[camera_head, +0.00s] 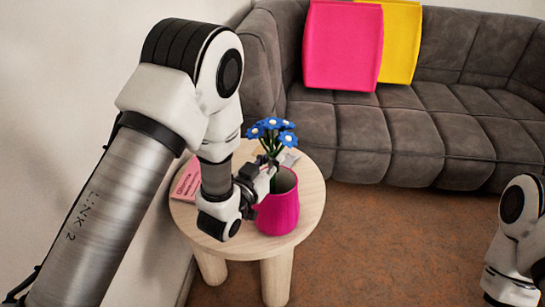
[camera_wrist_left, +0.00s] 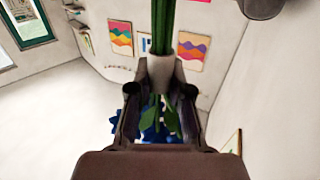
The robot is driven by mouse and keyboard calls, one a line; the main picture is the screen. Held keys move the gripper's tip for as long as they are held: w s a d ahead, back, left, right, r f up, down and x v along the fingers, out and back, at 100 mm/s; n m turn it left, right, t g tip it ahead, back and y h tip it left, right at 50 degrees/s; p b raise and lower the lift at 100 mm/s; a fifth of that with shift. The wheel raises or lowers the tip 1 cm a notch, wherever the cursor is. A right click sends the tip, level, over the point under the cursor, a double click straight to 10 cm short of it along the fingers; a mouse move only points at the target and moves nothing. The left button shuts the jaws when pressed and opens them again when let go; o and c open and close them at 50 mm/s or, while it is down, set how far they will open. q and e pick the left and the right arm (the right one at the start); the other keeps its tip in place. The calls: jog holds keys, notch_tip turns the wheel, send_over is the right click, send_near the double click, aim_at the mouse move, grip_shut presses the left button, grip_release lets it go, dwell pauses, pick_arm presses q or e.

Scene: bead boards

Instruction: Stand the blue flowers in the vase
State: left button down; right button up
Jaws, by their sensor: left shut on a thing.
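The blue flowers (camera_head: 272,132) have several blue heads with pale centres and green stems. They are upright above the magenta vase (camera_head: 278,207), which stands on the round table. My left gripper (camera_head: 266,175) is at the vase's mouth, shut on the stems. In the left wrist view the green stems (camera_wrist_left: 163,28) pass between the fingertips (camera_wrist_left: 161,75), with leaves and blue petals partly hidden behind the gripper. The lower stem ends are hidden, so I cannot tell how deep they sit in the vase. My right gripper is out of view.
A grey sofa (camera_head: 365,137) with pink and yellow cushions stands behind. The wall is close on the left.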

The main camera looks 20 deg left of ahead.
pick_arm(q)
jog(key=c, duration=1)
grip_release()
jog(key=s+a, duration=0.1)
jog(key=s, duration=0.6)
jog(key=shift+s+a, duration=0.2)
